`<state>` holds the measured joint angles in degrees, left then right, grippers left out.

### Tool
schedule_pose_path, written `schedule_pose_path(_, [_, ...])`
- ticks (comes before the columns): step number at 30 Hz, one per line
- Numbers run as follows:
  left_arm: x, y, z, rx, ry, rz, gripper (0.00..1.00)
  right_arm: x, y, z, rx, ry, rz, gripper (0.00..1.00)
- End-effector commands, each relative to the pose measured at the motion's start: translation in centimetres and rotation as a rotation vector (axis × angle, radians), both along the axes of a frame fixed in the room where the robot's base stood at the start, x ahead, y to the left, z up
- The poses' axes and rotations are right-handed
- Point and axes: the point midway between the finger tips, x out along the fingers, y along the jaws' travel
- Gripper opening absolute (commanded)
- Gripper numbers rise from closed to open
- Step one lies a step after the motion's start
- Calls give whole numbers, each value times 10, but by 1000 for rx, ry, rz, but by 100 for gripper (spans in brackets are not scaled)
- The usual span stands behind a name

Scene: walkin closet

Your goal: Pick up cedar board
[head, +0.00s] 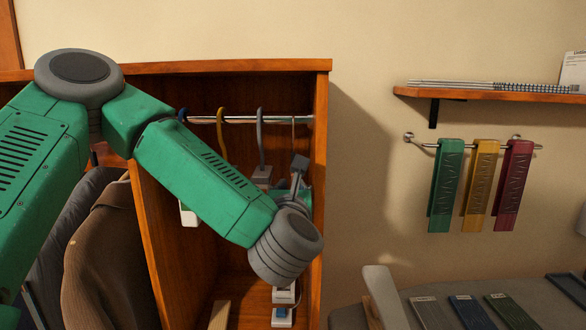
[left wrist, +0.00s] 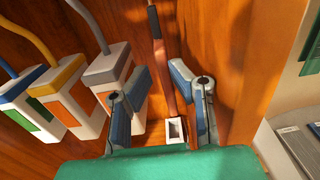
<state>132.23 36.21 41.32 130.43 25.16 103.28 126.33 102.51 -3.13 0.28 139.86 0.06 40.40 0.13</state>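A narrow reddish-brown board, which looks like the cedar board (left wrist: 165,78), hangs in the wooden closet in the left wrist view. A pale square piece with a dark opening shows at its lower end. My left gripper (left wrist: 161,72) is open, with one finger on each side of the board in the picture. I cannot tell whether either finger touches it. In the head view my left gripper (head: 298,172) is inside the closet, below a thin metal hook on the rod, and my forearm and wrist hide the board. My right gripper is not in view.
White blocks with a grey top (left wrist: 110,68), a yellow top (left wrist: 62,85) and a blue top (left wrist: 28,88) hang left of the gripper. The closet's side panel (head: 318,150) is close on the right. Coats (head: 110,260) hang on the left.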

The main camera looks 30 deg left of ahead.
Motion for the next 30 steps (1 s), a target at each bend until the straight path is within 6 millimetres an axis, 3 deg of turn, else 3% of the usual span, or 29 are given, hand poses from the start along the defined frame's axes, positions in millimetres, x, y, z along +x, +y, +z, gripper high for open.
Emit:
schedule_pose_path(5, [10,6,1,1,1,1,18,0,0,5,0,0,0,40])
schedule_pose_path(15, [49,31,1,2,1,0,18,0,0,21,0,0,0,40])
schedule_pose_path(23, [51,32,0,1,0,-1,18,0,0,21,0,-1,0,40])
schedule_pose_path(25, [51,32,0,1,-1,-1,0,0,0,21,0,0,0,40])
schedule_pose_path(30, [51,32,0,1,0,-1,0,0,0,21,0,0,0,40])
